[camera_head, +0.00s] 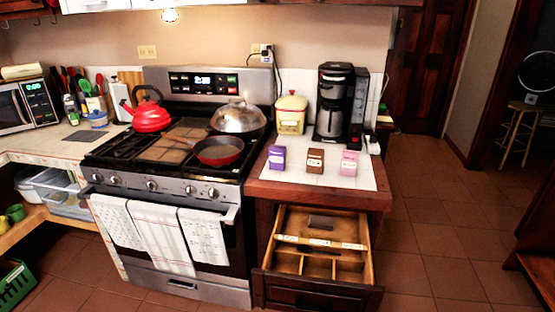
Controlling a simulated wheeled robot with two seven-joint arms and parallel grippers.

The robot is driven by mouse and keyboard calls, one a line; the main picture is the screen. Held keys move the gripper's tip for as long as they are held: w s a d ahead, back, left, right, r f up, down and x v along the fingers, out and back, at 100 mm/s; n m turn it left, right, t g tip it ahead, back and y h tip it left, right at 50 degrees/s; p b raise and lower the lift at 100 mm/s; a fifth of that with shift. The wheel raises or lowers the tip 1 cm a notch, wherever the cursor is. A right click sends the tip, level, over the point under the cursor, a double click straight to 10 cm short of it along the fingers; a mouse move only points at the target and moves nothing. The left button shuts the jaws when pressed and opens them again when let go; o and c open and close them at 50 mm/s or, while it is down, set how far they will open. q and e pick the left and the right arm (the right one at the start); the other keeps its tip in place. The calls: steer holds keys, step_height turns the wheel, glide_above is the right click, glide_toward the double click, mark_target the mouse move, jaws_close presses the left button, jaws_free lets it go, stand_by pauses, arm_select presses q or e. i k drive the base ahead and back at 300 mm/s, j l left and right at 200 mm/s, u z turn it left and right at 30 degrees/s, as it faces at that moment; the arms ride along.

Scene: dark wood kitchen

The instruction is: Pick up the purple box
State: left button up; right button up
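The purple box (277,157) stands upright near the left front edge of the white tiled counter (330,175), right of the stove. A brown box (315,160) and a pink box (348,163) stand in a row to its right, with small gaps between them. Nothing touches or covers the purple box. Neither of my grippers shows in the head view.
An open drawer (280,268) juts out below the counter, with a few items inside. A yellow canister (291,114) and a black coffee maker (334,102) stand behind the boxes. A red pan (219,152) sits on the stove to the left. The tiled floor (430,240) at right is clear.

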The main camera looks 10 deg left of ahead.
mark_target(276, 154)
steer(key=i+j+u, duration=0.45)
steer(key=i+u, duration=0.25)
steer(key=i+j+u, duration=0.1)
steer(key=i+u, duration=0.25)
steer(key=i, duration=0.1)
